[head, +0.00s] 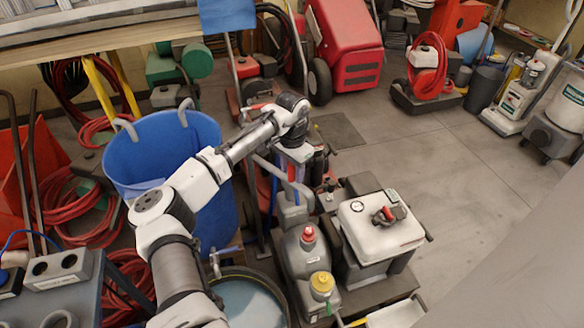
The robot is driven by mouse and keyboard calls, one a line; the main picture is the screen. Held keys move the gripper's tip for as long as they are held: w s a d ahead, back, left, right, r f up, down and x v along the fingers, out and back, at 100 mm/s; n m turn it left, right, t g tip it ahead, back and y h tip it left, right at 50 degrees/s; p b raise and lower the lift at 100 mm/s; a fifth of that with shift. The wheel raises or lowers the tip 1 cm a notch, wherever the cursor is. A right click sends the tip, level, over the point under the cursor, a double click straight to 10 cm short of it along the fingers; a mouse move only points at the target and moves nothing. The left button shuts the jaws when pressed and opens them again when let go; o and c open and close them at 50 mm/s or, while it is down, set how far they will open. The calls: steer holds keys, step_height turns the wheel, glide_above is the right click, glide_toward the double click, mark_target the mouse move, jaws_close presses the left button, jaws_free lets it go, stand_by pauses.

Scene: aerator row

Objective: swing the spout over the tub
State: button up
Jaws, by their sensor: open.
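My gripper (296,158) is near the centre of the head view, pointing down at the end of my arm. It is open, and its fingertips are small and partly hidden. A grey bent pipe (276,174), which looks like the spout, slants just below and left of it. I cannot tell whether they touch. The pipe leads to a grey machine body (293,211). A large blue tub (125,165) with two pale handles stands to the left, partly behind my arm. A round dark-rimmed vessel (250,300) with a pale blue inside stands at the bottom. I cannot tell which is the task's tub.
A grey canister (312,262) with red and yellow caps and a white-topped unit (378,225) with a gauge stand right of my arm. Red hoses (85,215) lie left. A red machine (345,45) stands behind. The floor at right (450,175) is clear.

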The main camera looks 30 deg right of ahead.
jaws_close()
steer(key=shift+a, duration=0.1)
stand_by(0.4)
